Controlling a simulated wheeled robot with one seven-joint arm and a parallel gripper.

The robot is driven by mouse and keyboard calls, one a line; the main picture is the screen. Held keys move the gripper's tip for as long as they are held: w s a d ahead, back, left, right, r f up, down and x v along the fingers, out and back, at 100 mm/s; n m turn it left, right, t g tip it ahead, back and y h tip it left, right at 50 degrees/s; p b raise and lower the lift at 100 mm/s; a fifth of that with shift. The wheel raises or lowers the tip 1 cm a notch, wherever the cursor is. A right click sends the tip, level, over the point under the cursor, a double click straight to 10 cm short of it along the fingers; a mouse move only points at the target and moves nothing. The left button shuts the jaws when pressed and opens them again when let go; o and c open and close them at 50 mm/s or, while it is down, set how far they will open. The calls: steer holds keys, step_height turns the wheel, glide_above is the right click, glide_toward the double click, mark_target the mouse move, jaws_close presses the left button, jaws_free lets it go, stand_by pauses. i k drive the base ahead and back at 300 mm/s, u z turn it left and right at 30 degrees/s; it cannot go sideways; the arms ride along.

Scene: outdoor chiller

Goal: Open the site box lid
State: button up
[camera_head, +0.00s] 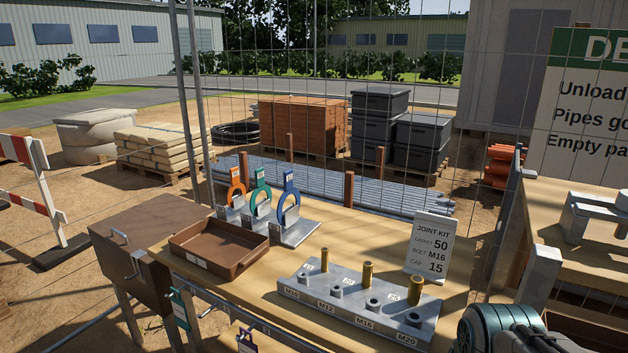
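A brown box (135,270), which looks like the site box, stands on legs at the left, beside the wooden bench. Its flat lid (160,222) looks shut. A pale metal handle (120,236) shows at the left of the box and another bar handle (137,262) on its near side. The inside of the box is hidden. A teal and dark rounded part at the bottom right looks like my arm. My gripper's fingers do not show, and nothing of my arm is near the box.
The bench (300,270) holds a brown tray (218,248), a stand of coloured rings (262,208), a bolt block (360,305) and a joint kit sign (430,246). Tags (183,312) hang from the bench's front rail near the box. A wire fence stands behind.

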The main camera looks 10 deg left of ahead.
mark_target(135, 230)
steer(key=u, duration=1.8)
steer(key=i, duration=0.85)
steer(key=u, duration=0.5)
steer(key=i, duration=1.55)
steer(key=z, duration=0.75)
steer(key=i, duration=0.6)
steer(key=z, duration=0.4)
